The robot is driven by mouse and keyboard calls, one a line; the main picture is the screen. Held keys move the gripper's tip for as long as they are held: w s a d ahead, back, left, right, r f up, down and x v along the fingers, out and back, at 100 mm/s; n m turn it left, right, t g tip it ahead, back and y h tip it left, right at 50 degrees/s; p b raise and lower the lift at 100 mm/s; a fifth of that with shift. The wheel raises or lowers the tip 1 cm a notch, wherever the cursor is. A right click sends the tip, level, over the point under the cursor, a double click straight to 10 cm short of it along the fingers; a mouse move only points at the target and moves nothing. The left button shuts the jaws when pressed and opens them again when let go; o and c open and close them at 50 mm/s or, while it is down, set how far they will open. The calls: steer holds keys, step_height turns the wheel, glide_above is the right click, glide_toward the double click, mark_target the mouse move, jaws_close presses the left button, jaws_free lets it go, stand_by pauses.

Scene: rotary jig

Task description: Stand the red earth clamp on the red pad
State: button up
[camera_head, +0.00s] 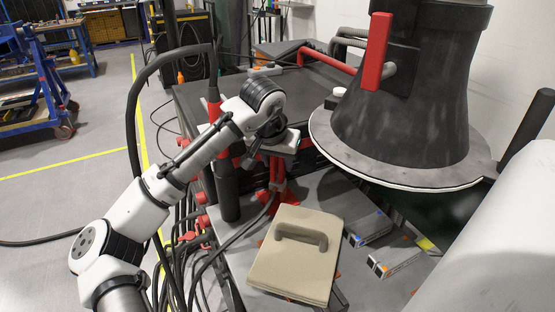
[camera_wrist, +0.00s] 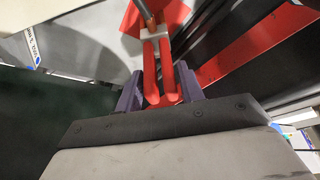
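The red earth clamp (camera_head: 277,174) hangs upright below my gripper (camera_head: 277,160) in the head view. In the wrist view its two red handles (camera_wrist: 160,72) lie between the fingers of my gripper (camera_wrist: 160,85), which is shut on them. The clamp's brownish jaw end points away from my gripper, over the red pad (camera_wrist: 174,14). In the head view the red pad (camera_head: 264,198) shows on the grey bench just under the clamp, partly hidden. I cannot tell whether the clamp touches the pad.
A beige case with a handle (camera_head: 293,265) lies on the bench (camera_head: 340,196) in front of the pad. Small boxed parts (camera_head: 395,257) lie to its right. A large dark cone on a round plate (camera_head: 480,172) stands at right. Cables (camera_head: 195,262) hang at the left bench edge.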

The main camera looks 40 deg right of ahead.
steer(key=shift+o, duration=1.3)
steer(key=shift+r, duration=0.15)
steer(key=b+v, duration=0.1)
steer(key=v, duration=1.1)
steer(key=shift+s, duration=0.1)
